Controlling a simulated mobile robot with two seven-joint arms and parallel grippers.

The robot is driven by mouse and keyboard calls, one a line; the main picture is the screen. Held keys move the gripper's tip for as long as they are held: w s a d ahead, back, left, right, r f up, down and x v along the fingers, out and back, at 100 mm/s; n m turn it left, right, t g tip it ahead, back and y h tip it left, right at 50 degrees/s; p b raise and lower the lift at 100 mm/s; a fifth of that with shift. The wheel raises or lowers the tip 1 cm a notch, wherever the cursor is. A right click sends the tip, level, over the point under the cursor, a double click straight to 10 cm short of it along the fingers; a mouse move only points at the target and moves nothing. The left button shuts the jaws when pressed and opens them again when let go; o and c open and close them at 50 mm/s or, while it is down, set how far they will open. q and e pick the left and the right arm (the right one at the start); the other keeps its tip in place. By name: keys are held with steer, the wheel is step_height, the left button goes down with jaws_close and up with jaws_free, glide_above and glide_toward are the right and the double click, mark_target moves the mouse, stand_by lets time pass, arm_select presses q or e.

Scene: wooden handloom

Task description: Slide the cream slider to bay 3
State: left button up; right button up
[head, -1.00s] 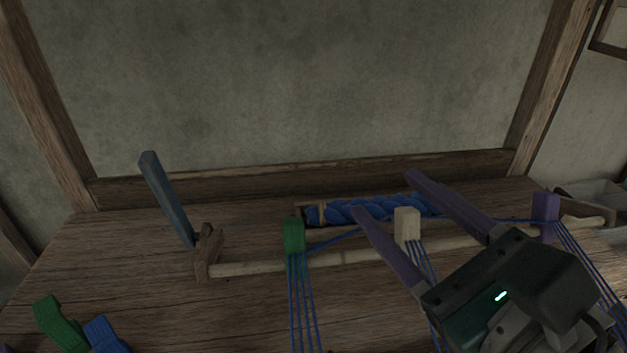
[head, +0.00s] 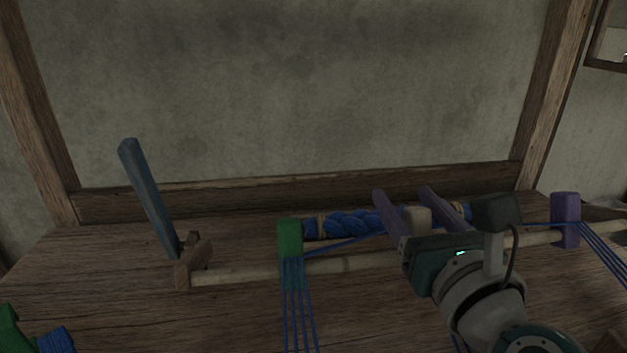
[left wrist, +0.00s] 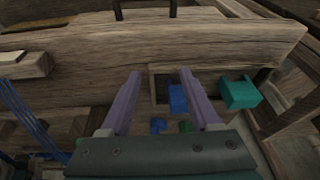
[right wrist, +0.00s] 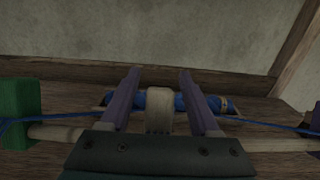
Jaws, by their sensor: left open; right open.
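The cream slider (head: 417,219) sits on the wooden rod (head: 330,265) between the green slider (head: 289,238) and the purple slider (head: 565,220). My right gripper (head: 405,192) is open, with its two purple fingers on either side of the cream slider. In the right wrist view the cream slider (right wrist: 160,108) stands between the open fingers, with a gap on both sides. My left gripper (left wrist: 158,75) is open and empty in the left wrist view, above wooden parts. It does not show in the head view. Bay markings cannot be made out.
A blue twisted yarn bundle (head: 350,223) lies behind the rod. A blue-grey upright lever (head: 148,198) stands at the left end. Blue threads hang from the sliders. Green (head: 8,328) and blue (head: 56,341) blocks lie at the front left.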

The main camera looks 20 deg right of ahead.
steer(key=shift+w+d, duration=0.1)
steer(key=shift+w, duration=0.25)
jaws_close()
stand_by(0.3)
stand_by(0.9)
